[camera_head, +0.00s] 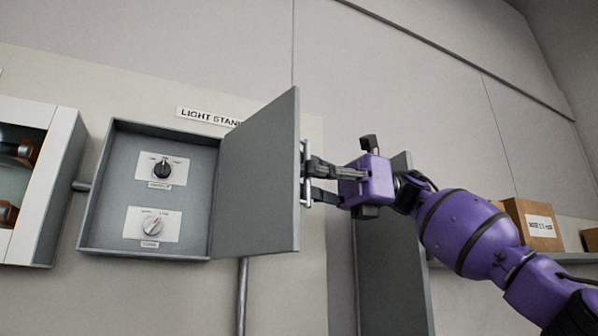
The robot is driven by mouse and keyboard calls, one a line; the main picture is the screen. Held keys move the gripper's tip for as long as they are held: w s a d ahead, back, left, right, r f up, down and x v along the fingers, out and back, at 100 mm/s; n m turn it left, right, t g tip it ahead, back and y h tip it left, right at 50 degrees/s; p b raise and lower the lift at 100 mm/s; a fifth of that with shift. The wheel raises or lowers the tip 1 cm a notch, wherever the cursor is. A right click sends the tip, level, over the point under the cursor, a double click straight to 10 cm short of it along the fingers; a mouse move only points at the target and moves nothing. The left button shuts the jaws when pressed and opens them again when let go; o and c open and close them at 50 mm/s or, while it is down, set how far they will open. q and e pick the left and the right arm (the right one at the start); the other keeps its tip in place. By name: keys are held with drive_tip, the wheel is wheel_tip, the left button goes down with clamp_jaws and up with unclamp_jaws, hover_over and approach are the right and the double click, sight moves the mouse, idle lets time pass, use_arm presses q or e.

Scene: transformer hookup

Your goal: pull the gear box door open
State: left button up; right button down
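The grey gear box (100,200) is mounted on the wall in the left half of the head view. Its door (258,180) stands open, swung out on the box's right side, and the inside is in plain sight. A metal handle (304,150) is on the door's outer face, near its free edge. My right gripper (312,180) comes in from the right with its fingertips at the handle. The fingers look apart at this angle, and I cannot tell whether they are closed around the handle. My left gripper is not in view.
A grey panel (385,270) stands behind my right wrist. Cardboard boxes (530,220) sit on a shelf at right.

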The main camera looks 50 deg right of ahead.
drive_tip(key=shift+f, duration=0.15)
drive_tip(key=c, duration=2.1)
unclamp_jaws()
drive_tip(key=shift+s, duration=0.2)
drive_tip(key=shift+d, duration=0.35)
drive_tip(key=shift+v, duration=5.8)
drive_tip(key=shift+s, duration=0.2)
